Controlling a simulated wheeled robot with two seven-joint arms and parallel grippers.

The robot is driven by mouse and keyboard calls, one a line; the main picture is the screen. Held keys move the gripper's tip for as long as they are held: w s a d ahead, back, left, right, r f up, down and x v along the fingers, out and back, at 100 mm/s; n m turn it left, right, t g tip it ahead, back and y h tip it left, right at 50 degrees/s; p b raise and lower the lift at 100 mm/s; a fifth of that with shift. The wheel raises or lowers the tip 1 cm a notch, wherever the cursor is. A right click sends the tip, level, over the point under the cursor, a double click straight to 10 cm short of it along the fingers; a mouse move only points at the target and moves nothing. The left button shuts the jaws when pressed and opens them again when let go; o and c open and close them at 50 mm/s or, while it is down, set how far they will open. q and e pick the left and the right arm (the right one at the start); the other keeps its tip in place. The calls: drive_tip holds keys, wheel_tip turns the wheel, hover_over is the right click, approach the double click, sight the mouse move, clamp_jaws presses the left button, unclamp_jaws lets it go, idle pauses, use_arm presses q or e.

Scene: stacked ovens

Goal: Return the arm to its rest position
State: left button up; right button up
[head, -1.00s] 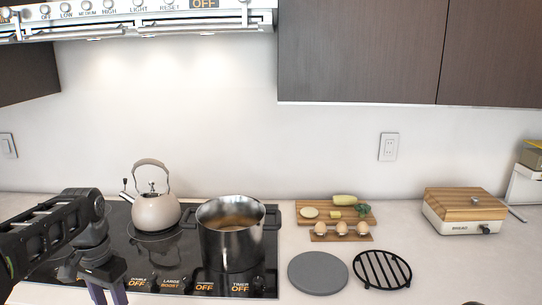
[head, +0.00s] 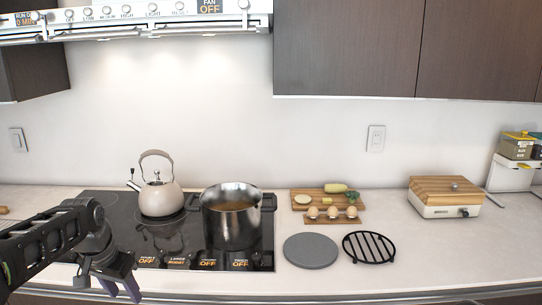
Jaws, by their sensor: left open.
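My left arm comes in from the left in the head view. My left gripper (head: 108,286) hangs at the front left edge of the black cooktop, fingers pointing down, open with nothing between them. It is apart from the cream kettle (head: 159,198) and the steel pot (head: 231,222), which stand on the cooktop (head: 100,215). The pot holds something brownish. My right gripper is not in view.
A grey round mat (head: 310,251) and a black round rack (head: 369,247) lie on the counter. Behind them are a cutting board (head: 312,193) with vegetables and an egg holder (head: 331,218). The front right counter is clear.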

use_arm(q)
drive_tip(key=w+d+f+n+t+h, duration=0.1)
drive_tip(key=d+f, duration=0.7)
drive_tip(key=f, duration=0.3)
drive_tip(key=d+f+n+t+h, duration=0.1)
drive_tip(key=d+f+h, duration=0.1)
drive_tip(key=d+f, duration=0.7)
drive_tip(key=s+d+f+g, duration=0.1)
drive_tip(key=s+d+f, duration=0.2)
drive_tip(key=s+f, duration=0.3)
drive_tip(key=s+d+f+n+g, duration=0.1)
drive_tip(key=s+d+f, duration=0.3)
drive_tip(key=s, duration=0.8)
drive_tip(key=s+d+f+g+h, duration=0.1)
drive_tip(key=s+d+f, duration=0.3)
drive_tip(key=s+f, duration=0.4)
drive_tip(key=shift+s+d+f+n+g, duration=0.2)
drive_tip(key=shift+s+f+n+g, duration=0.3)
drive_tip(key=shift+s, duration=0.55)
